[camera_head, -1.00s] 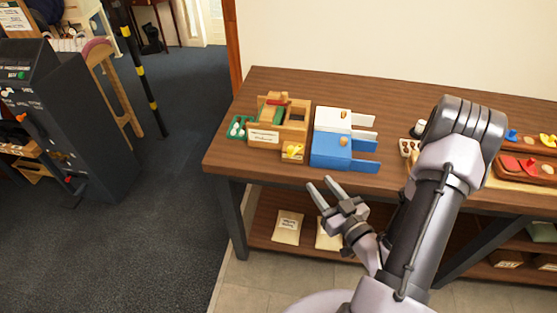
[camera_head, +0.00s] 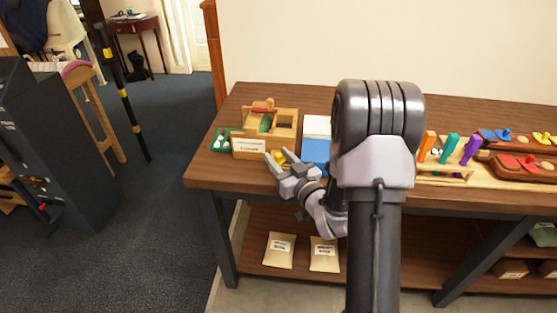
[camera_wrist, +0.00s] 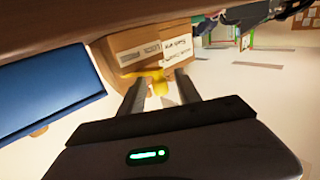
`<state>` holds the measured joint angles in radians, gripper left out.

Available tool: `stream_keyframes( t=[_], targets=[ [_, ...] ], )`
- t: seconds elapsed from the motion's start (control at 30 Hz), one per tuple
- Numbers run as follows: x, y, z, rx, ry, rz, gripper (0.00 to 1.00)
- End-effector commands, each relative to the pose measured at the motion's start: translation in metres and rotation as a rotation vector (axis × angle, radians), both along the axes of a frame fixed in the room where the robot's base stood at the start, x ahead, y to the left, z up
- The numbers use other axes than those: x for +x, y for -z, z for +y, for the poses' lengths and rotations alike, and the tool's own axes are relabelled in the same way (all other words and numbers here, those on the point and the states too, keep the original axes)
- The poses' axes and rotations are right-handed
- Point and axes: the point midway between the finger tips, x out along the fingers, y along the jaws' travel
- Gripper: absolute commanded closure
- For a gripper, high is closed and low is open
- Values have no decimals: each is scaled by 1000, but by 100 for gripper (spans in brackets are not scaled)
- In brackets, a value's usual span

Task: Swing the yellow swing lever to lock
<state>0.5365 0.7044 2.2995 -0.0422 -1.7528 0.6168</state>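The yellow swing lever (camera_wrist: 157,82) sits on the front of a wooden block (camera_wrist: 122,43) with white labels in the wrist view. My gripper (camera_wrist: 162,88) is open, its two dark fingers pointing at the lever. The lever appears in the gap between the fingertips; I cannot tell whether they touch it. In the head view only a bit of the yellow lever (camera_head: 281,157) shows past my gripper (camera_head: 280,159), which is at the table's front edge. Most of the lever is hidden there.
A wooden fixture (camera_head: 284,117) with a red and a green part stands behind, beside a green tray (camera_head: 219,144). A blue box (camera_wrist: 48,95) is close on the left in the wrist view. Colored upright pieces (camera_head: 450,147) stand right of my arm on the table (camera_head: 233,103).

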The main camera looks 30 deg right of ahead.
Motion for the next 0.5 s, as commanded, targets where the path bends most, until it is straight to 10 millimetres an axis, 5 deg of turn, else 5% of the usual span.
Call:
stream_keyframes(
  t=[0.27,0.5],
  targets=[
    [2,0,0,0,0,1,60],
    [2,0,0,0,0,1,100]
  ],
)
